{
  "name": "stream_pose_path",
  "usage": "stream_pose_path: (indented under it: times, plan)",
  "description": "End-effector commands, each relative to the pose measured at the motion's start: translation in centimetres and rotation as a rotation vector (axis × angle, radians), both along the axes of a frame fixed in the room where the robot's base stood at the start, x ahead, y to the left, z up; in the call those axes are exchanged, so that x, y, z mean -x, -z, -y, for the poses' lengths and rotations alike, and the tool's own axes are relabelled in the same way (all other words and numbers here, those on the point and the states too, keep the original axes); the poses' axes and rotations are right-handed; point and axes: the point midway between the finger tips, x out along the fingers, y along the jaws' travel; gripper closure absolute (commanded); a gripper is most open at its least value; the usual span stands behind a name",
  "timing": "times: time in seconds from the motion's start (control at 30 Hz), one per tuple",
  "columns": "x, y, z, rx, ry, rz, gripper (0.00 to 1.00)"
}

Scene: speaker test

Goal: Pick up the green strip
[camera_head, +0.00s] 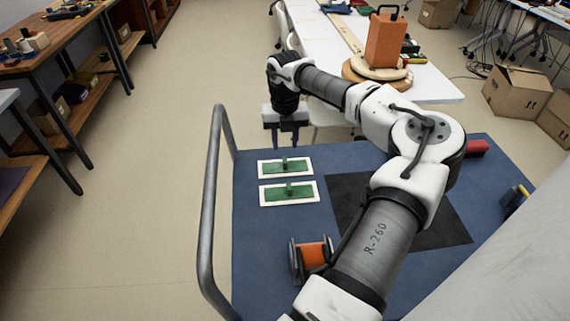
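Two green strips lie on the blue surface, each on a white rectangular base with a small upright green peg or handle in its middle. The farther green strip (272,170) is just behind the nearer green strip (304,192), with a narrow gap between their bases. My gripper (285,142) points down beyond the farther strip, near the far edge of the blue surface. Its two fingers are apart with nothing seen between them. Its height above the surface is hard to tell.
The blue surface (262,250) has a grey rail (212,190) on its left. An orange spool (313,254), a dark square (440,232), a red block (477,147) and a yellow-black item (514,197) are on it. A white table (437,84) with an orange box (384,42) stands behind.

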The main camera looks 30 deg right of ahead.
Motion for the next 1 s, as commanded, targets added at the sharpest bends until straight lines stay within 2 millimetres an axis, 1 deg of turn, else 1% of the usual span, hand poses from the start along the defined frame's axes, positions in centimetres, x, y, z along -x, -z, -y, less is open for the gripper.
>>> stream_pose_path:
  times: [0.17, 0.23, 0.37, 0.4, 0.5, 0.7, 0.73, 0.77, 1.0]
  plan:
    - [0.2, 0.9, -0.1, 0.0, -0.002, -0.002, 0.64]
    - [0.4, 1.5, -0.3, -0.001, -0.002, -0.003, 0.64]
    - [0.9, 3.4, -0.7, -0.003, -0.002, -0.003, 0.64]
    - [0.8, 4.2, -0.7, -0.003, -0.001, -0.002, 0.64]
    - [0.8, 5.2, -0.6, -0.001, -0.002, -0.002, 0.64]
    - [0.8, 5.5, -0.6, 0.0, -0.001, 0.0, 0.64]
    - [0.8, 5.5, -0.6, 0.0, -0.001, 0.0, 0.65]
    - [0.8, 5.5, -0.6, 0.0, -0.001, 0.0, 0.69]
    - [0.8, 5.5, -0.6, 0.001, -0.001, 0.0, 1.0]
